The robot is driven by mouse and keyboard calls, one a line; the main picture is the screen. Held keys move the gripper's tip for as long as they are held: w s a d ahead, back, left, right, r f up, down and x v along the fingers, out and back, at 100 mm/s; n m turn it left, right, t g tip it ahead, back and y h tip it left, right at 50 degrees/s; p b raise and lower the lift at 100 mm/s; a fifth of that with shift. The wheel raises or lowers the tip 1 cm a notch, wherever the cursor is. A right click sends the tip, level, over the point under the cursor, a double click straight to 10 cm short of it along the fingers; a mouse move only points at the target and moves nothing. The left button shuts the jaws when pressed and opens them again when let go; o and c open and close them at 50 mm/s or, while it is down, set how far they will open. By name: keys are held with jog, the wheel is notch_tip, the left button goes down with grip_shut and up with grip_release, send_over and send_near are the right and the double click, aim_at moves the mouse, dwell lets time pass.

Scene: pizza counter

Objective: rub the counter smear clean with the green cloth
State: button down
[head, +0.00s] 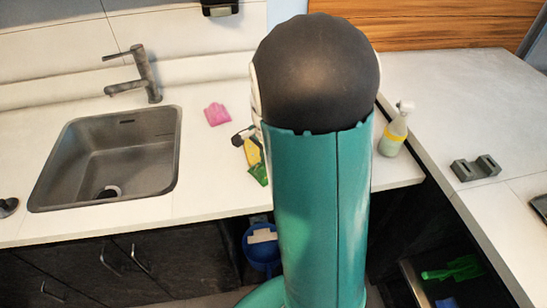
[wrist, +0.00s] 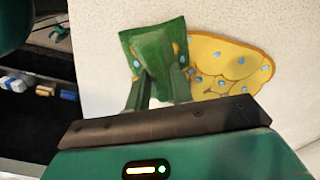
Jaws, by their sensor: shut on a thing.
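The green cloth (wrist: 150,45) is pinched between the fingers of my gripper (wrist: 162,85) in the wrist view. The smear (wrist: 232,62) is a yellow patch with blue specks on the pale counter, just right of the cloth. The cloth overlaps the smear's left edge in the picture; whether it presses on the counter I cannot tell. Blue specks also show at the cloth. In the head view, the cloth (head: 259,173) and part of the yellow smear (head: 253,152) show left of my arm, which hides the rest and most of my gripper.
A sink (head: 108,155) with a tap lies left on the counter (head: 205,165). A pink item (head: 216,114) lies behind the smear. A spray bottle (head: 393,137) stands right of my arm, and a grey holder (head: 475,168) on the right counter. A blue bucket (head: 262,252) sits below the counter's front edge.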

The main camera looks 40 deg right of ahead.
jog(key=shift+w+a, duration=0.25)
jog(key=shift+a, duration=0.15)
jog(key=shift+d, duration=0.1)
jog(key=shift+w, duration=1.25)
jog(key=shift+w+d, duration=0.3)
jog(key=shift+w, duration=0.3)
jog(key=shift+w+d, duration=0.25)
jog(key=shift+w, duration=0.4)
jog(key=shift+w+d, duration=0.3)
jog(key=shift+w, duration=0.3)
jog(key=shift+w+d+r, duration=0.1)
jog(key=shift+w+d, duration=0.2)
jog(key=shift+w, duration=0.4)
jog(key=shift+w+d, duration=0.3)
jog(key=shift+w, duration=0.35)
